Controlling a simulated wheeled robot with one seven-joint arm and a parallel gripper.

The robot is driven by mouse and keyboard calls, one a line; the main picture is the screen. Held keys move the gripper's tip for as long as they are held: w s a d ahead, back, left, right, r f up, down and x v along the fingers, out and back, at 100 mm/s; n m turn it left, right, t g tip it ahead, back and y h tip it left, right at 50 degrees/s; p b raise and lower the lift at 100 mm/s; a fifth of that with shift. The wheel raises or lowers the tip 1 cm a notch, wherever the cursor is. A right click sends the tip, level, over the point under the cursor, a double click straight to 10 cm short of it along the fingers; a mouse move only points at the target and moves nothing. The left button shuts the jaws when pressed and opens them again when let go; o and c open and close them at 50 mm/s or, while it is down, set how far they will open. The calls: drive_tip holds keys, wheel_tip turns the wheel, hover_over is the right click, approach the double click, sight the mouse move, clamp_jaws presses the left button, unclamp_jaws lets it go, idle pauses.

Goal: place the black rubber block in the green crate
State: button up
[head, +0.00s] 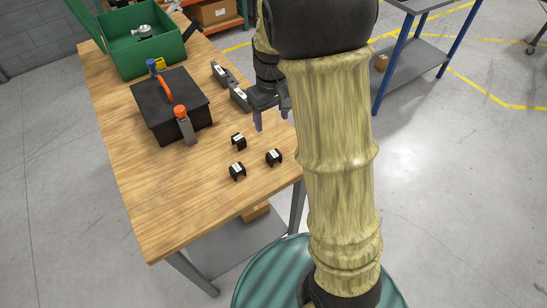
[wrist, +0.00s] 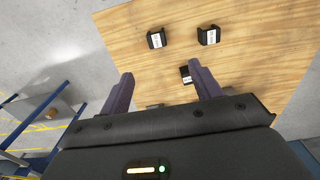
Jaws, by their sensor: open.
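Three small black blocks with white labels lie apart on the wooden table: one (head: 238,141) farther back, one (head: 237,171) nearer, and one (head: 274,157) at the right. I cannot tell which is rubber. The wrist view shows three labelled blocks too, two (wrist: 156,38) (wrist: 208,35) beyond the fingertips and one (wrist: 186,75) partly hidden by the right finger. My gripper (head: 272,118) is open and empty above the table's right edge, behind the blocks; its fingers also show in the wrist view (wrist: 160,70). The green crate (head: 152,62) stands at the far left end and holds a metal part.
Dark labelled pieces (head: 230,85) lie near the right edge, behind my gripper. The table's (head: 165,215) near end is clear. A blue-legged cart (head: 410,65) stands to the right.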

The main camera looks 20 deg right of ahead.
drive_tip(key=shift+f, duration=0.1)
hover_over(272, 155)
wheel_tip(272, 155, down, 12)
drive_tip(key=shift+r+p, duration=0.2)
drive_tip(key=shift+p, duration=0.25)
drive_tip(key=shift+w+d+f, duration=0.1)
drive_tip(key=shift+w+f, duration=0.05)
drive_tip(key=shift+f, duration=0.05)
drive_tip(key=shift+a, duration=0.2)
